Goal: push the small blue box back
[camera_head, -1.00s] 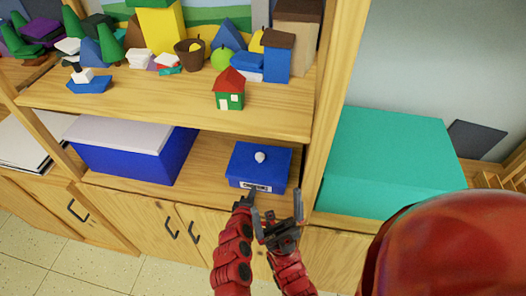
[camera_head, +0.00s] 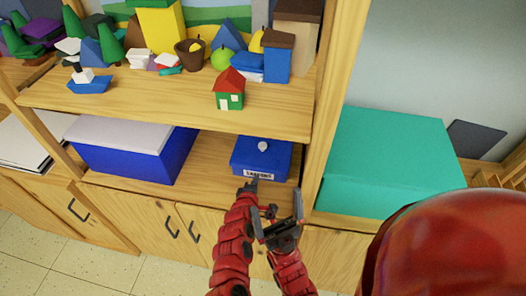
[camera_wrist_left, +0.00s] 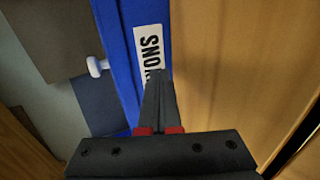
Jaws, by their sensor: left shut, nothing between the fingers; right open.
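The small blue box (camera_head: 262,155), with a white knob on top and a white label on its front, sits on the lower shelf. In the left wrist view its blue front (camera_wrist_left: 128,60) and label are close up. My left gripper (camera_head: 250,183) is shut, with its tips at the front of the box by the label's lower edge; they look to be touching it. In the left wrist view the closed fingers (camera_wrist_left: 157,88) overlap the label's end. My right gripper (camera_head: 278,212) is open and empty, in front of the shelf edge and below the box.
A larger blue box (camera_head: 125,160) with a pale lid stands left on the same shelf, with a gap between. A wooden upright (camera_head: 325,130) is right of the small box, then a teal box (camera_head: 390,160). A toy house (camera_head: 229,90) stands on the shelf above.

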